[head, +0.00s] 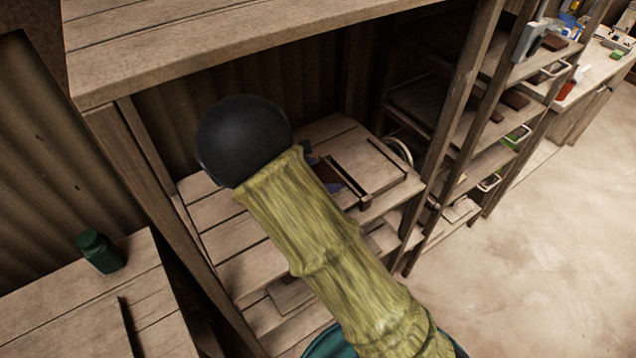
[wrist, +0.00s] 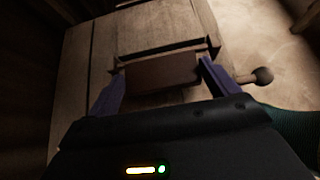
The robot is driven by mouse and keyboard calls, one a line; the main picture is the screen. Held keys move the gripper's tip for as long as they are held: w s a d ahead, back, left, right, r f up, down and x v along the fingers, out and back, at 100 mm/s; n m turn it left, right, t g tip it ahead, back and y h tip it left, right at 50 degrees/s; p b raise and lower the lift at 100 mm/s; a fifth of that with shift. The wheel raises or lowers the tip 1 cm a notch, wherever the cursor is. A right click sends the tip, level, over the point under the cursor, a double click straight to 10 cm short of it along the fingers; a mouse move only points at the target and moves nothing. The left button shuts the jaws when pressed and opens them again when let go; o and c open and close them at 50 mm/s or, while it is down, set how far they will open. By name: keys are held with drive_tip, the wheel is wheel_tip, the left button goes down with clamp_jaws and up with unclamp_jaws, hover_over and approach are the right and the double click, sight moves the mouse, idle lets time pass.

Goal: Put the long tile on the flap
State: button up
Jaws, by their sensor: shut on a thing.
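In the wrist view, my gripper (wrist: 162,68) is shut on a long dark brown tile (wrist: 160,76), with one purple finger at each end. The tile lies crosswise in front of a dark strip or gap on a pale wooden board (wrist: 140,28), which looks like the flap. I cannot tell whether the tile touches the board. In the head view, the pale board (head: 375,160) with a dark rail along its left side sits on the shelf. My arm hides most of my gripper there; only bits of purple show beside the rail.
A ball-ended lever (wrist: 263,76) sticks out right of the board in the wrist view. Shelf posts (head: 455,110) stand to the right, and an upper plank (head: 240,35) overhangs. A green bottle (head: 100,252) stands on the left bench. The floor at right is open.

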drive_tip(key=shift+s+a+f, duration=0.1)
drive_tip(key=shift+a+f, duration=0.05)
drive_tip(key=shift+f, duration=1.7)
drive_tip(key=o, duration=0.9)
drive_tip(key=shift+o, duration=0.2)
drive_tip(key=b+v, duration=0.1)
drive_tip(key=v, duration=1.1)
